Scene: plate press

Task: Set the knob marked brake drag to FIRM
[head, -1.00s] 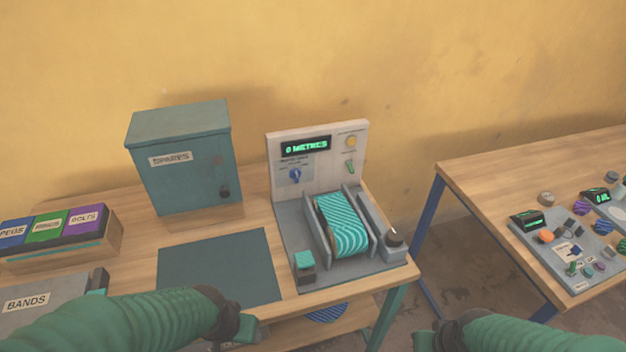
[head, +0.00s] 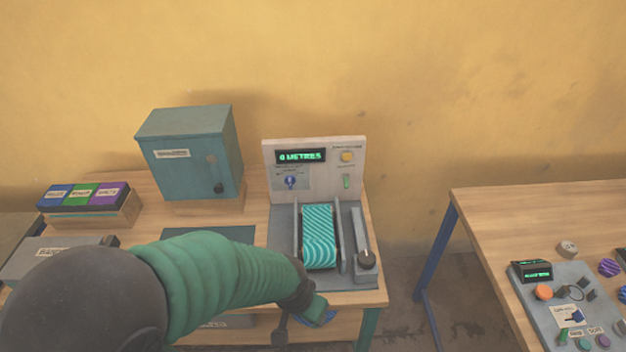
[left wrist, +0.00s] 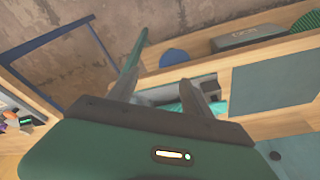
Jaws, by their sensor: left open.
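My left gripper (head: 298,324) is low at the table's front edge, in front of the machine and below both knobs. It is open and empty in the left wrist view (left wrist: 168,88). My right gripper is out of view.
A teal-striped reel (head: 319,236) sits between grey side plates. A teal cabinet (head: 188,152) stands left. A second table (head: 490,212) with devices is at right, across a gap.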

